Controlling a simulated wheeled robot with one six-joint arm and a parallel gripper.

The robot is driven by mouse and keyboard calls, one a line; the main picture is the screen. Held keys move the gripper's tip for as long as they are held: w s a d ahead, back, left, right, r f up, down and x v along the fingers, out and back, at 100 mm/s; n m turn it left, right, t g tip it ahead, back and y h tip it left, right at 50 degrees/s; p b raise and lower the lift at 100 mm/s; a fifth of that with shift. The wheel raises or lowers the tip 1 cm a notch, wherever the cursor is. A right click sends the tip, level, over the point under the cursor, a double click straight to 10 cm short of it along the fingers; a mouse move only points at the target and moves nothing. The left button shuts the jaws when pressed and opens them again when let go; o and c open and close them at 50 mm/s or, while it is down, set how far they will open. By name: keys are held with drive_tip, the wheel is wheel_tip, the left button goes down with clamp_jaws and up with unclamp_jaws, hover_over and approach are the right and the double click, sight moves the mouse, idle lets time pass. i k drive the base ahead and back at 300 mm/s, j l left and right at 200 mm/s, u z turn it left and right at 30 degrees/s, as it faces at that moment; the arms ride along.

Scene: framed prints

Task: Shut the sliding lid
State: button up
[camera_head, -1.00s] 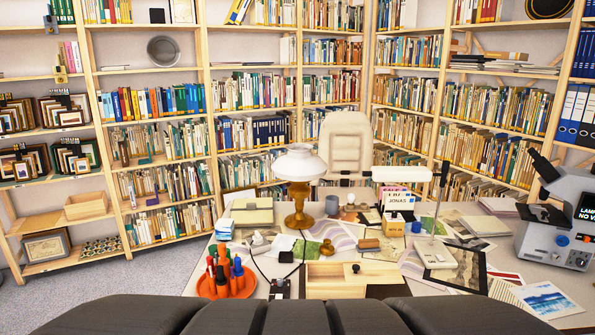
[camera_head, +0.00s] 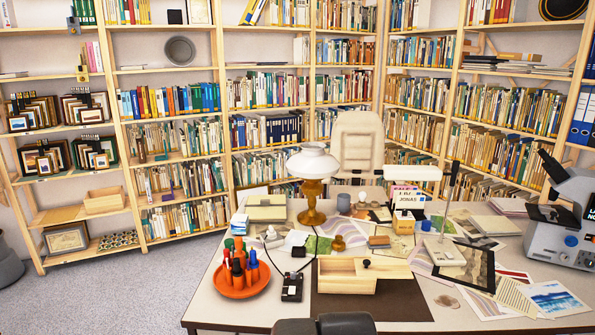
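A pale wooden box (camera_head: 346,286) lies on a dark mat (camera_head: 405,305) near the front of the desk, in the middle of the head view. Its flat wooden lid (camera_head: 392,270) is slid to the right and sticks out past the box's right end. A small black knob (camera_head: 366,264) stands on the lid near its left end. The left part of the box top looks uncovered. Dark rounded parts of my own body show at the bottom edge, short of the desk and apart from the box. I cannot make out my gripper's fingers.
An orange tray (camera_head: 241,288) with bottles and a black device (camera_head: 292,287) stand left of the box. A brass lamp (camera_head: 312,190) is behind it. A white stand lamp (camera_head: 444,250) and a microscope (camera_head: 562,215) are to the right. Bare mat lies right of the box.

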sight(382, 269)
drive_tip(key=k+j+u, duration=0.15)
drive_tip(key=i+l, duration=0.85)
drive_tip(key=i, duration=0.15)
drive_tip(key=j+u, duration=0.05)
